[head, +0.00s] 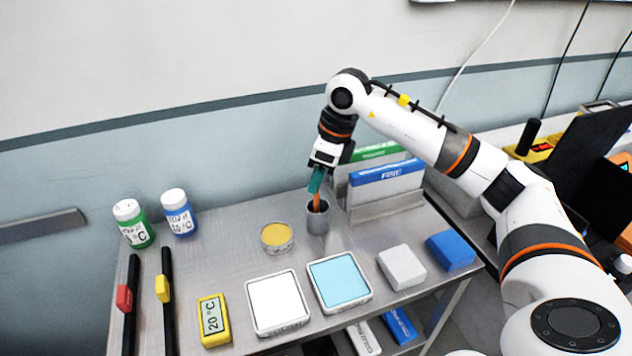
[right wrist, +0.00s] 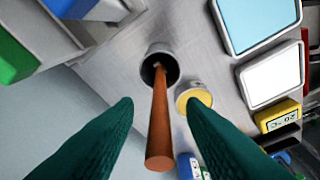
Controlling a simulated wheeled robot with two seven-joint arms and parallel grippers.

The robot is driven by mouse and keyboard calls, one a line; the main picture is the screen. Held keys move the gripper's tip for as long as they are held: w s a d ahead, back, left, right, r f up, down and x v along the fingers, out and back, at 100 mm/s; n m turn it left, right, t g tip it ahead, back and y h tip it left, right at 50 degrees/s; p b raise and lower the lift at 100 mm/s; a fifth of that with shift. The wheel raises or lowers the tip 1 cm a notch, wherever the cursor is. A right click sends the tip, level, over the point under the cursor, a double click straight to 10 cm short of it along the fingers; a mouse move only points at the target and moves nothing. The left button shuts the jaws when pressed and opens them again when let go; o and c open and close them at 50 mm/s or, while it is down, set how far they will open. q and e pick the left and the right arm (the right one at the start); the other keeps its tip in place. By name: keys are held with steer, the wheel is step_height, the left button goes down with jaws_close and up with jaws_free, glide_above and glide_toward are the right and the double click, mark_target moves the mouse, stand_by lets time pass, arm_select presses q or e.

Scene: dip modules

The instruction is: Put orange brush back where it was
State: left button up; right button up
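The orange brush (head: 317,201) stands in a grey metal cup (head: 317,221) on the steel table, with its lower end hidden inside the cup. In the right wrist view its brown-orange handle (right wrist: 160,120) leans out of the cup (right wrist: 158,52). My right gripper (head: 315,182) is above the cup, around the upper part of the handle. In the right wrist view its teal fingers (right wrist: 158,102) are spread, with a visible gap on both sides of the handle. My left gripper is in neither view.
A yellow-topped round tin (head: 277,236) stands beside the cup, and a rack with green and blue folders (head: 385,188) stands right behind it. White and light-blue trays (head: 340,282) lie in front. Two labelled jars (head: 179,212) stand at the left.

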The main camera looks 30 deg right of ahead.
steer(key=b+v, duration=0.1)
steer(key=v, duration=0.9)
steer(key=shift+d+b, duration=0.3)
steer(key=shift+b, duration=0.1)
steer(key=shift+w, duration=0.1)
